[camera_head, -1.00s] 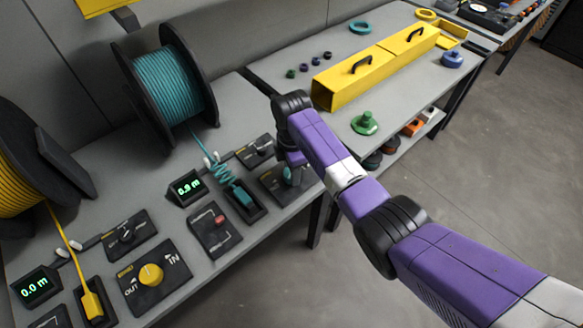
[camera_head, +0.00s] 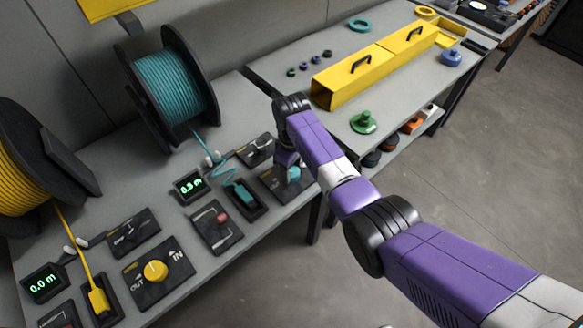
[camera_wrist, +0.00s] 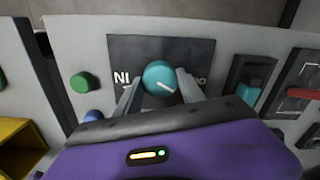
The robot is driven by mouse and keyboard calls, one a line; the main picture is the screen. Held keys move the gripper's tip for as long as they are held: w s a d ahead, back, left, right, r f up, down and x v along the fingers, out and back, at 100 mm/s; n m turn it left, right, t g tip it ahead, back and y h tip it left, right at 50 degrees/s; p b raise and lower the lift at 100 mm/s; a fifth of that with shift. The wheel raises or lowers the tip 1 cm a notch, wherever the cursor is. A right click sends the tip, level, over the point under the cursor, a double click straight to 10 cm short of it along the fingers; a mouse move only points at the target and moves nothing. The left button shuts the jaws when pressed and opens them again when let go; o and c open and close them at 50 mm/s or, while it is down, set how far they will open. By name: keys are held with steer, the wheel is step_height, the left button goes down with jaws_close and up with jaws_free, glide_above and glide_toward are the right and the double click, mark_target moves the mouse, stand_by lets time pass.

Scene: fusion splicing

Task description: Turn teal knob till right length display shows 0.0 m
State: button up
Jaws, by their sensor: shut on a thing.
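The teal knob (camera_wrist: 160,76) sits on a dark panel (camera_wrist: 192,52) marked IN and OUT, seen upside down in the wrist view. My gripper (camera_wrist: 159,88) is shut on the knob, one finger on each side. In the head view the knob (camera_head: 294,173) is partly hidden under my gripper (camera_head: 290,168). The right length display (camera_head: 189,187) reads about 0.5 m in green digits, a little blurred. Teal cable runs from the teal spool (camera_head: 171,88) in a short slack bend to a teal connector (camera_head: 243,195) in a dark holder.
The left station has a yellow knob (camera_head: 155,271), a display (camera_head: 43,284) reading 0.0 m and a yellow spool (camera_head: 22,180). A yellow box (camera_head: 375,68) stands on the neighbouring table.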

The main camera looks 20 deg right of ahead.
steer(key=m, duration=0.6)
steer(key=shift+r+m+p, duration=0.1)
steer(key=shift+m+p, duration=0.2)
steer(key=shift+p, duration=0.05)
steer(key=m, duration=0.5)
steer(key=shift+m, duration=0.4)
steer(key=o, duration=1.4)
steer(key=shift+c, duration=0.2)
steer(key=shift+r, duration=3.85)
